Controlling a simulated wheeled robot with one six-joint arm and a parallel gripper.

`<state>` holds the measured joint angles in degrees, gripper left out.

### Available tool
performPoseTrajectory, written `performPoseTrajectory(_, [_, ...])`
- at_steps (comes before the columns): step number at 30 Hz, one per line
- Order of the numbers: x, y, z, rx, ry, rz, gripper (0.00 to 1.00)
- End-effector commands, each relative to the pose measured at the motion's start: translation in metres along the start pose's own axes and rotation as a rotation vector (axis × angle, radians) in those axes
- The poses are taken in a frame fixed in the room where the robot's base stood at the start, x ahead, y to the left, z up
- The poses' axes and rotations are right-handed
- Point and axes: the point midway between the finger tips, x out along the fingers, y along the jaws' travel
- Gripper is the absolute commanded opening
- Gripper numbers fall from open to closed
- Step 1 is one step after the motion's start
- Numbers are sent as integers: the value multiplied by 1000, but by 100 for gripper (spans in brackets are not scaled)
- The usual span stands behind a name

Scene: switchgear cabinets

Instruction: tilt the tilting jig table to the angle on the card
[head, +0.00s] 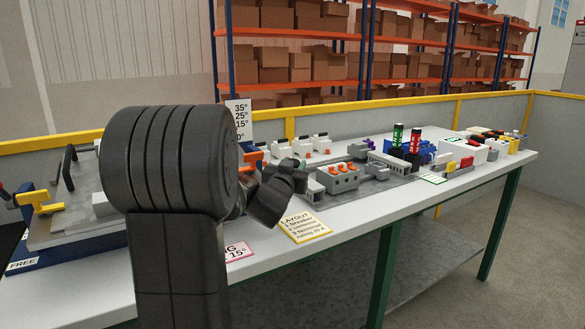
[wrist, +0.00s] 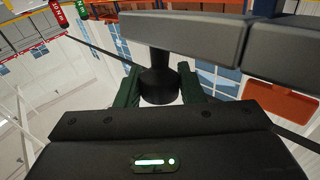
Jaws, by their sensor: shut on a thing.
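The tilting jig table (head: 52,232) is at the left of the head view. Its grey plate slopes on a blue base, with a yellow clamp and a black handle bar on it. My arm hides its right part. A scale board (head: 239,117) marked 35°, 25°, 15° and a partly hidden 0° stands behind my arm. A pink-edged card (head: 237,250), partly covered, reads 15°. In the wrist view my gripper (wrist: 160,82) is shut on a black knob (wrist: 158,88) below a grey bar (wrist: 185,35). The head view hides my fingers.
A yellow layout card (head: 304,227) lies near the front edge of the bench. Several switchgear parts (head: 338,177) and red and green cylinders (head: 414,145) stand to the right. A yellow-topped barrier (head: 350,120) runs behind. An orange piece (wrist: 285,103) is right in the wrist view.

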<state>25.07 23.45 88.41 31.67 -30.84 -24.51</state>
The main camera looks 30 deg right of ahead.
Motion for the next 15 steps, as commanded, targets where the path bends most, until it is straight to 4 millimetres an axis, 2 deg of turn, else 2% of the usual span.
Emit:
performPoseTrajectory(1, [-1,1,6,-3,-13,1,0])
performPoseTrajectory(8, [-1,1,7,-4,-15,0,0])
performPoseTrajectory(9, [-1,1,7,-4,-15,0,42])
performPoseTrajectory(11, [-1,1,6,-4,-14,0,54])
performPoseTrajectory(15, [-1,1,4,-3,-10,0,54])
